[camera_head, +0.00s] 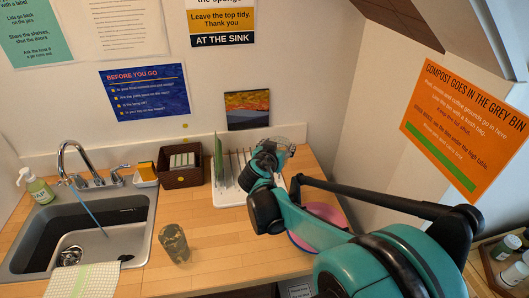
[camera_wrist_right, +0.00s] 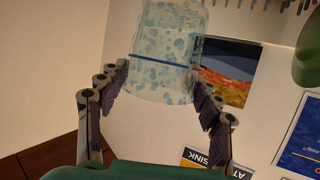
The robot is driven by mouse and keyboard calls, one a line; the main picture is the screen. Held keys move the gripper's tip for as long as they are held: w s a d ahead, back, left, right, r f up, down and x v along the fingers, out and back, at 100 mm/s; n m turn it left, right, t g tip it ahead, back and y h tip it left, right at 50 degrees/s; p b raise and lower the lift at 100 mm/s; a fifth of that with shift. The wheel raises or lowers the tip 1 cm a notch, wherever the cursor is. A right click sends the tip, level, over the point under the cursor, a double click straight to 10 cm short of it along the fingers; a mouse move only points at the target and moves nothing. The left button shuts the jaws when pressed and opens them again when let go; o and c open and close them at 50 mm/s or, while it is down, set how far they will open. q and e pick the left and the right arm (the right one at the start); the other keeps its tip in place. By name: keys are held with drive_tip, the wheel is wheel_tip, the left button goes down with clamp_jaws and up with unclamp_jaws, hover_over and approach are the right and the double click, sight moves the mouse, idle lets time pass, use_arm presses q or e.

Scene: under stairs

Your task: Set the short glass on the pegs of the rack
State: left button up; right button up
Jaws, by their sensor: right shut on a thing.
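My right gripper (camera_head: 272,150) is over the right part of the rack in the head view, with my arm and wrist hiding much of it. In the right wrist view the gripper (camera_wrist_right: 162,90) is shut on the short glass (camera_wrist_right: 168,45), which is clear with pale blue spots and a dark blue band. The rack (camera_head: 228,194) is white with upright pegs; a green flat thing (camera_head: 218,158) stands at its left end. Some pegs (camera_wrist_right: 270,4) show at the top of the right wrist view. I cannot tell whether the glass touches them. My left gripper is not in view.
A brown basket (camera_head: 181,178) and a sink (camera_head: 140,235) are to the left. A small picture (camera_head: 247,110) is behind the rack.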

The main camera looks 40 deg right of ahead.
drive_tip(key=shift+w+d, duration=0.15)
drive_tip(key=w+f+b, duration=0.2)
drive_tip(key=w+f, duration=0.1)
drive_tip(key=w+d+f+b, duration=0.1)
drive_tip(key=w+f+b, duration=0.1)
drive_tip(key=w+f, duration=0.2)
drive_tip(key=w+d+f+b, duration=0.1)
drive_tip(key=w+f+b, duration=0.1)
drive_tip(key=w+f, duration=0.2)
drive_tip(key=shift+w+d, duration=0.1)
drive_tip(key=shift+w, duration=0.15)
drive_tip(key=o, duration=1.4)
drive_tip(key=shift+f, duration=0.15)
drive_tip(key=o, duration=0.5)
